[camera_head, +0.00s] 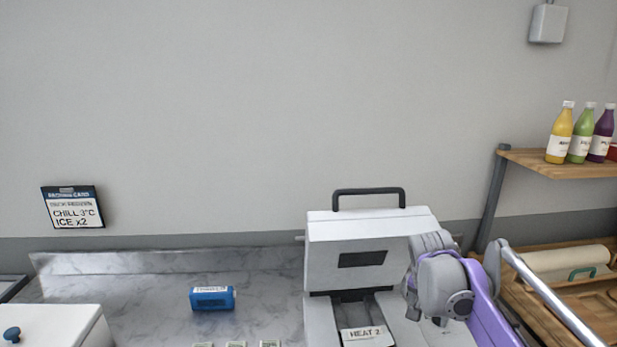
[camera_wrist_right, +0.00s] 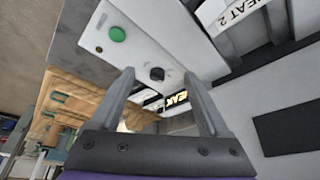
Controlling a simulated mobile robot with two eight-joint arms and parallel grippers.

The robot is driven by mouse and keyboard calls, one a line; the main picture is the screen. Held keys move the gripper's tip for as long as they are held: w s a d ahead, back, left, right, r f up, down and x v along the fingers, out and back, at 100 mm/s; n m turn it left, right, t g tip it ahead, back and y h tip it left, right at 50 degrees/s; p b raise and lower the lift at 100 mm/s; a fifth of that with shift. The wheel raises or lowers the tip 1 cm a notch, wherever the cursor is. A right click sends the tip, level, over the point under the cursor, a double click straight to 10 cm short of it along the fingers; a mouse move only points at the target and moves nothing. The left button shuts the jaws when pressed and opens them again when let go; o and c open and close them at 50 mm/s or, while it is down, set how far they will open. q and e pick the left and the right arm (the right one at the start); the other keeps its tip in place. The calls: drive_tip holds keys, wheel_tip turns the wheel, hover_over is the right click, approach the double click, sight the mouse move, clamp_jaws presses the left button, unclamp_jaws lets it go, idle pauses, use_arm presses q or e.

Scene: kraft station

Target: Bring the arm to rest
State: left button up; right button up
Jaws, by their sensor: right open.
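My right arm comes in from the right in the head view, and its wrist stands in front of the right side of a white machine (camera_head: 360,228) with a black top handle and a "HEAT 2" label. In the right wrist view my right gripper (camera_wrist_right: 162,98) is open, its two grey fingers apart with nothing between them. Past the fingers that view shows the machine's front panel (camera_wrist_right: 140,62), with a green button and a black knob. Whether the fingers touch the machine I cannot tell. My left gripper is in neither view.
A white box (camera_head: 60,325) with a blue knob is at the lower left. Bottles (camera_head: 581,140) stand on a wooden shelf (camera_head: 540,160) at right. A card (camera_head: 72,207) is on the wall.

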drive_tip(key=s+a+f+n+t+y, duration=0.1)
drive_tip(key=s+a+f+n, duration=0.2)
drive_tip(key=s, duration=0.5)
drive_tip(key=s+a+f+n+t+y, duration=0.1)
drive_tip(key=s+a+f+n, duration=0.2)
drive_tip(key=s+f, duration=0.3)
drive_tip(key=s+a+f+n+y, duration=0.1)
drive_tip(key=s+a+f+n, duration=0.2)
drive_tip(key=s, duration=0.8)
drive_tip(key=shift+a+f+t, duration=0.4)
drive_tip(key=shift+a+f, duration=0.15)
drive_tip(key=shift+f, duration=0.15)
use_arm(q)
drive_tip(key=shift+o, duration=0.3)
use_arm(e)
drive_tip(key=shift+s, duration=0.1)
